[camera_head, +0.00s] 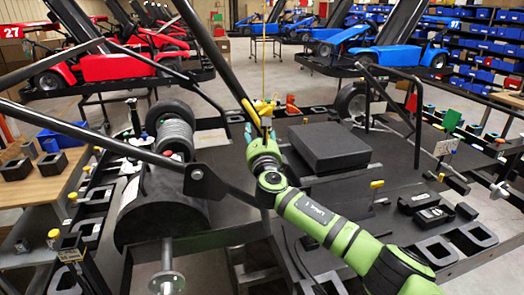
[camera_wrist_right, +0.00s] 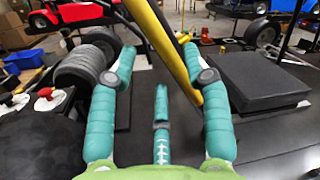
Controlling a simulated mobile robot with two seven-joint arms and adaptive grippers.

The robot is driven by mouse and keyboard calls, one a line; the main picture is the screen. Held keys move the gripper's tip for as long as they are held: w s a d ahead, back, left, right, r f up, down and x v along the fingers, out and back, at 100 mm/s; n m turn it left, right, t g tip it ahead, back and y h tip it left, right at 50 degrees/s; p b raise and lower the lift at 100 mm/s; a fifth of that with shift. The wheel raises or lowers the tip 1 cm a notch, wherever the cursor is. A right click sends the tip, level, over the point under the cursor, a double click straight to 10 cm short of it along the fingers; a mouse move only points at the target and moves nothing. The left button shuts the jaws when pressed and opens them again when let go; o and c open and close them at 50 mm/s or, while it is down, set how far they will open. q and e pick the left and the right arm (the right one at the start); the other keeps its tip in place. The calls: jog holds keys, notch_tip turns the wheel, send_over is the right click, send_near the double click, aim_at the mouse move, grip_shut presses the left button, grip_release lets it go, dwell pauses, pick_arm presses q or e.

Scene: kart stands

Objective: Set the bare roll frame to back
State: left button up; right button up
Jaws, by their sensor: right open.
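A frame of black tubes (camera_head: 215,60), which I take to be the bare roll frame, crosses the near left of the head view, with bars joined at a dark bracket plate (camera_head: 196,174). One slanted tube has a yellow section (camera_head: 251,110). My right gripper (camera_head: 262,108) is at this section. In the right wrist view, the yellow section (camera_wrist_right: 162,48) slants between the open teal fingers (camera_wrist_right: 160,58), nearer the right finger; I cannot tell whether it touches. The frame's lower joint is partly hidden behind my right arm. My left gripper does not show.
A black box-shaped block (camera_head: 328,146) lies on the dark deck right of my gripper. A grey ribbed roller (camera_head: 175,138) and tyre stand left. A wooden bench (camera_head: 40,190) is at far left. Red karts (camera_head: 110,65) and blue karts (camera_head: 385,55) stand behind.

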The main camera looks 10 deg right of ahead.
jog(key=s+f, duration=0.1)
jog(key=s, duration=0.7)
jog(key=shift+s, duration=0.4)
jog(key=shift+f, duration=0.1)
